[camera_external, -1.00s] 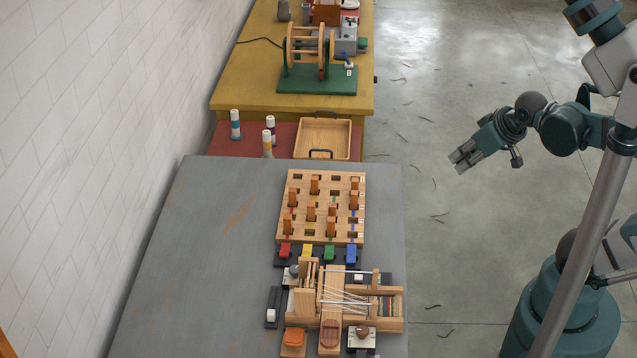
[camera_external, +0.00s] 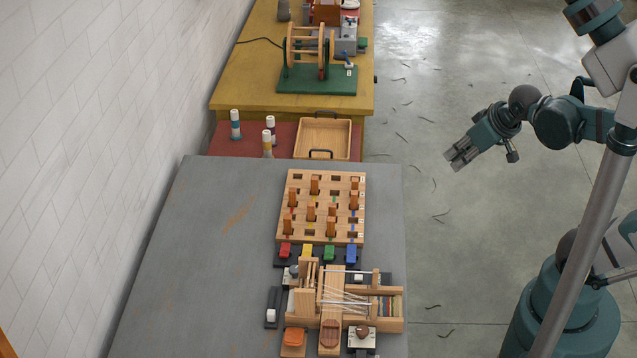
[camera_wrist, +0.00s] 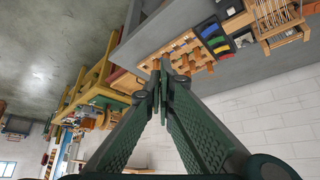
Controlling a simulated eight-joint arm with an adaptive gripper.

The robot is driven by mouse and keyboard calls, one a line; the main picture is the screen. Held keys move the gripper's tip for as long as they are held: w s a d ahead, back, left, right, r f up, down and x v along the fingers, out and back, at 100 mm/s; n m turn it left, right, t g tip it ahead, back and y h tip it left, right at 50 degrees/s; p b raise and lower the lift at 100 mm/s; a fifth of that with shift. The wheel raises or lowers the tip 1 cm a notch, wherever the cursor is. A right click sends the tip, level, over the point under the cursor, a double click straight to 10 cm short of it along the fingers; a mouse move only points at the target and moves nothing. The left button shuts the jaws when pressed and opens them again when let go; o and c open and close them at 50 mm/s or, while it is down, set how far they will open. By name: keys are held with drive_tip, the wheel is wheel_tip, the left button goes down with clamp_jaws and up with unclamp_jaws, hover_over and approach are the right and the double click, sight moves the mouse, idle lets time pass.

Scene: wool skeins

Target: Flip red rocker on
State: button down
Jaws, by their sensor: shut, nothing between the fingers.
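A red rocker (camera_external: 286,250) sits at the left end of a row of coloured rockers, on a dark strip at the front of the wooden peg board. In the wrist view the red rocker (camera_wrist: 223,49) is small, at the end of the same row; its tilt is too small to tell. My gripper (camera_external: 452,163) is over the floor to the right of the grey table, well apart from the rocker. In the wrist view my gripper (camera_wrist: 159,82) has its fingertips together with nothing between them.
The peg board (camera_external: 297,178) with several upright pegs stands behind the rockers. A small wooden loom (camera_external: 390,323) stands in front of them. The grey table (camera_external: 200,260) is bare on its left. A white wall bounds the left.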

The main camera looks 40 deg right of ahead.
drive_tip(key=w+a+n+g+y, duration=0.1)
drive_tip(key=w+a+n+g, duration=0.1)
drive_tip(key=w+a, duration=0.65)
drive_tip(key=w+a+n+g+y, duration=0.1)
drive_tip(key=w+a+n+g, duration=0.3)
drive_tip(key=w, duration=0.7)
drive_tip(key=n+g, duration=0.3)
hover_over(284, 255)
drive_tip(key=w+d, duration=0.4)
wheel_tip(284, 255, down, 18)
drive_tip(key=shift+f+b, duration=0.15)
drive_tip(key=shift+b, duration=0.2)
drive_tip(key=b+x, duration=0.1)
drive_tip(key=x, duration=1.2)
drive_tip(key=shift+s+a+f+b, duration=0.2)
drive_tip(key=shift+a+f+b, duration=0.1)
drive_tip(key=shift+b, duration=0.05)
drive_tip(key=shift+f, duration=0.1)
